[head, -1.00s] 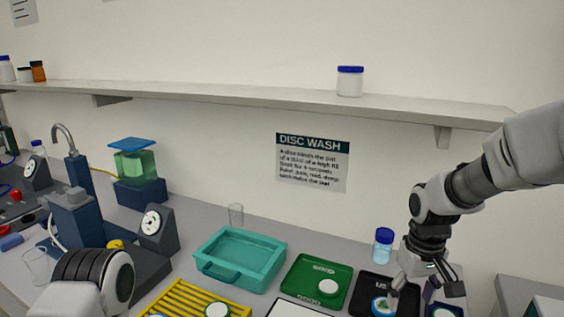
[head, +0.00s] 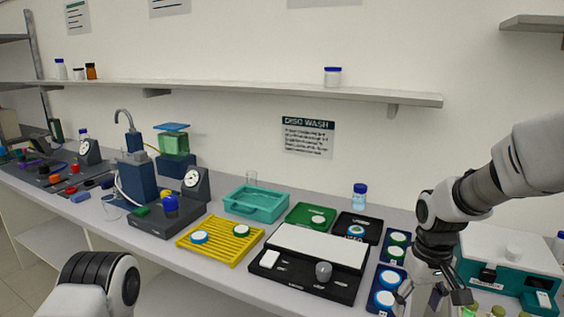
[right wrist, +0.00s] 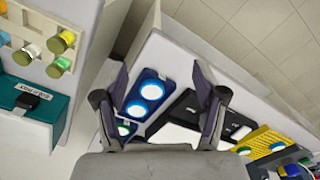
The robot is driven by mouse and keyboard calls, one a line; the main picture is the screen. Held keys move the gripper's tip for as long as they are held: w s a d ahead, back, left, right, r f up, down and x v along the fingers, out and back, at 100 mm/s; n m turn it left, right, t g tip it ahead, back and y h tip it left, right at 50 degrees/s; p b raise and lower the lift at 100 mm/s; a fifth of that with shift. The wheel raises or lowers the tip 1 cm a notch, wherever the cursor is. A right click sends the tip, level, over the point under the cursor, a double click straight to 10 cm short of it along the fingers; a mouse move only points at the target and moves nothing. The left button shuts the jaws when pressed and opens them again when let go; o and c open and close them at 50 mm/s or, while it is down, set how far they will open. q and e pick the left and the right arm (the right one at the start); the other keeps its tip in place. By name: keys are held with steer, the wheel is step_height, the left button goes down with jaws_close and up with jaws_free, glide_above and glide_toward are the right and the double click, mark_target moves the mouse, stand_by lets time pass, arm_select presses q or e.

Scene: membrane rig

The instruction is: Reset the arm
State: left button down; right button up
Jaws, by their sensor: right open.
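My right gripper (head: 434,293) hangs open and empty in the head view, at the front right of the bench beside the blue disc holder (head: 381,311). In the right wrist view the open fingers (right wrist: 160,92) spread wide, with that holder's blue-lit discs seen between them. My left arm shows at the lower left of the head view, but its gripper is out of frame. A blue-rimmed disc (head: 355,231) lies in the black tray (head: 371,224). A green-rimmed disc (head: 318,220) lies in the green tray (head: 302,211).
A yellow rack (head: 215,257) holds two discs. A teal basin (head: 256,202), a black board with a white pad (head: 318,246) and a blue-capped bottle (head: 360,196) stand on the bench. A teal-and-white box (head: 505,262) stands right of my gripper. The shelf (head: 250,88) is above.

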steer(key=s+f+g, duration=0.3)
steer(key=s+f, duration=0.1)
steer(key=f, duration=0.7)
steer(key=s+f+m+t, duration=0.1)
steer(key=s+f+t, duration=0.1)
steer(key=s+f, duration=2)
steer(key=shift+s+a+m, duration=0.4)
steer(key=shift+s+a, duration=0.05)
steer(key=shift+s, duration=0.75)
